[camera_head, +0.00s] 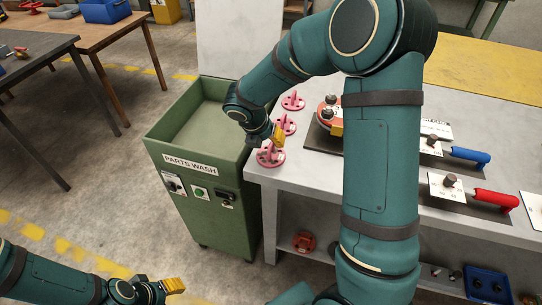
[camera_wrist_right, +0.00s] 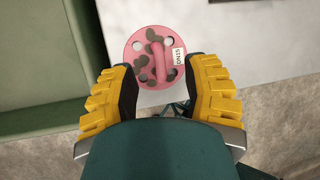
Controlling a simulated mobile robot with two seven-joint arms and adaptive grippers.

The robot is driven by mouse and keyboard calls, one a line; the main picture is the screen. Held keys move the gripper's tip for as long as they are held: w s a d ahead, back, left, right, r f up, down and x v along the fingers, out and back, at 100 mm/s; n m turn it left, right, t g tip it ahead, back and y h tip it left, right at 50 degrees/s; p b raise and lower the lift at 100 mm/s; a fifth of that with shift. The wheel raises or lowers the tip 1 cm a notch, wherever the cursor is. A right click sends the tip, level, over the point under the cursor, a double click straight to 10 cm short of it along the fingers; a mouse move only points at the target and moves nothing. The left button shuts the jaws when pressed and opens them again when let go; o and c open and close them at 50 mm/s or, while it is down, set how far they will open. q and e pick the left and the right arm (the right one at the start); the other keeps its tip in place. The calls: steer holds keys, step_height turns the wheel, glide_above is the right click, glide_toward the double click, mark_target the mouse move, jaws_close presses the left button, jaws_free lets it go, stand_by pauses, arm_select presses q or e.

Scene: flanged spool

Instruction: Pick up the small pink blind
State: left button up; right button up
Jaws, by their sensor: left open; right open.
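Several pink blinds with upright handles stand in a row near the left edge of the grey bench: a far one (camera_head: 293,102), a middle one (camera_head: 287,124) and a near one (camera_head: 268,159). The near blind is partly covered by my right gripper (camera_head: 277,138). In the right wrist view a round pink blind (camera_wrist_right: 143,48) has holes, a raised handle bar and a "DN15" label. My right gripper (camera_wrist_right: 158,82) is open, its yellow-backed fingers on either side of the blind's lower part; contact cannot be told. My left gripper (camera_head: 172,286) is open and empty at lower left, over the floor.
A green parts-wash basin (camera_head: 200,168) stands left of the grey bench (camera_head: 300,176). A red round part (camera_head: 326,108) sits on a dark plate behind my right arm. Valves with a blue handle (camera_head: 468,155) and a red handle (camera_head: 496,199) lie to the right.

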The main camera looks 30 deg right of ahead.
mark_target(271, 143)
steer(key=x, duration=0.3)
steer(key=shift+f+b, duration=0.25)
steer(key=shift+b, duration=0.15)
steer(key=shift+r, duration=0.1)
jaws_close()
steer(key=shift+r, duration=0.15)
